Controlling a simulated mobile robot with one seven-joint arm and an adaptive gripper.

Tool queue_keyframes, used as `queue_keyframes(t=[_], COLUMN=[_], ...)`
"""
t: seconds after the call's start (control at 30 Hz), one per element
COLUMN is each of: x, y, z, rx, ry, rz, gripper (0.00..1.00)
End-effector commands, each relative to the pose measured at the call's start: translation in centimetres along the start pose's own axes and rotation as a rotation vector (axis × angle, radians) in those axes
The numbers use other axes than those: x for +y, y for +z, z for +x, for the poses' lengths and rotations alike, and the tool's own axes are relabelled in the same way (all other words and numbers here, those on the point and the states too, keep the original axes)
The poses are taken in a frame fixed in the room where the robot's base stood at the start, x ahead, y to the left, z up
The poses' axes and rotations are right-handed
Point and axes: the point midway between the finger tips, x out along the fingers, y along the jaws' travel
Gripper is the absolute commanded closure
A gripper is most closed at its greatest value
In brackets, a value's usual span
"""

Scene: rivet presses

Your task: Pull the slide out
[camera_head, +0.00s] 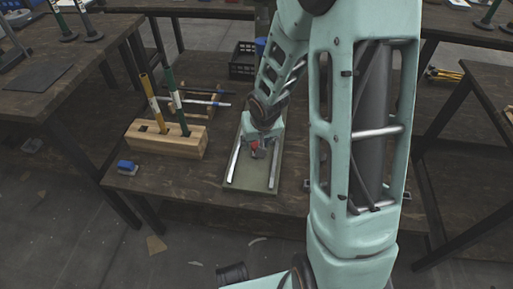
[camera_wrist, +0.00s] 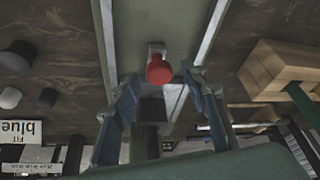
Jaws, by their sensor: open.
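The slide assembly is a grey-green base plate (camera_head: 250,181) with two bright metal rails (camera_head: 234,166) on the dark wooden bench. A red knob (camera_wrist: 158,70) stands on a small light mount between the rails; it also shows small in the head view (camera_head: 254,146). My gripper (camera_wrist: 160,80) is open, with one finger on each side of the knob. I cannot tell whether either finger touches it. In the head view my gripper is over the plate between the rails, and my wrist hides the plate's far end.
A wooden block (camera_head: 165,140) holding a yellow and a green upright tool stands left of the plate. A small blue object (camera_head: 127,166) lies at the bench's front left. A rack with rods (camera_head: 205,98) and a black crate (camera_head: 243,60) are behind. My arm hides the right side.

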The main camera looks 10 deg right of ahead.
Motion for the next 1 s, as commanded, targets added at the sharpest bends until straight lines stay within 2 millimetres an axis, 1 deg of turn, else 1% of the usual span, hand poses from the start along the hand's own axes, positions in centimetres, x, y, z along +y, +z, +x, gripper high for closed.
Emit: queue_keyframes(t=[0.03,0.1,0.43,0.8,1.0], x=[0.03,0.05,0.05,0.06,0.07], y=[0.08,0.03,-0.04,-0.04,-0.04], z=[0.69,1.03,1.17,1.16,1.16], rx=[-0.001,0.0,0.0,0.0,0.0], ry=[0.0,0.001,0.001,0.001,0.001], rz=[0.0,0.001,0.001,0.001,0.002], gripper=[0.59,0.59,0.59,1.0,1.0])
